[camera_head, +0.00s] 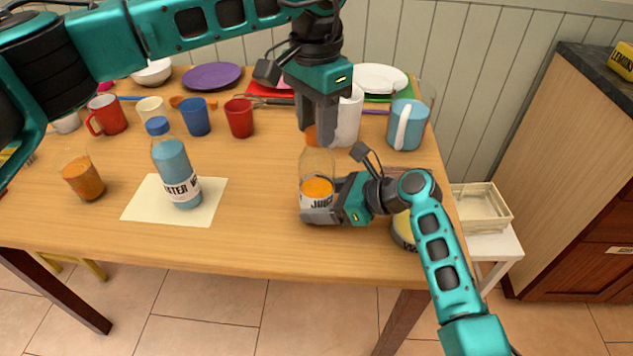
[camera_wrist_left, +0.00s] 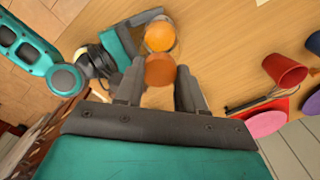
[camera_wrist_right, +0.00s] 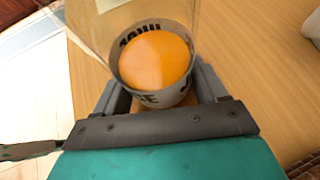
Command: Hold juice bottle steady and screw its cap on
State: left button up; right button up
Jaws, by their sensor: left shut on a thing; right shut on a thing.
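The juice bottle (camera_head: 317,165) is clear, with orange juice low inside and a white label. It stands upright near the table's front edge. My right gripper (camera_head: 318,212) is shut on its lower part; the bottle also shows between the fingers in the right wrist view (camera_wrist_right: 152,62). My left gripper (camera_head: 318,138) points down over the bottle and is shut on the orange cap (camera_head: 311,136). The cap also shows between the fingertips in the left wrist view (camera_wrist_left: 159,70). It is at the bottle's mouth; I cannot tell whether the threads touch.
A blue water bottle (camera_head: 175,165) stands on a cream sheet (camera_head: 140,205) to the left, beside a glass of orange drink (camera_head: 84,180). Cups, plates and a light-blue pitcher (camera_head: 406,125) line the back. A yellow item (camera_head: 403,230) is partly behind my right arm. The front middle is clear.

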pick_arm(q)
jog(key=o, duration=1.1)
jog(key=shift+c, duration=0.2)
jog(key=shift+r, duration=2.5)
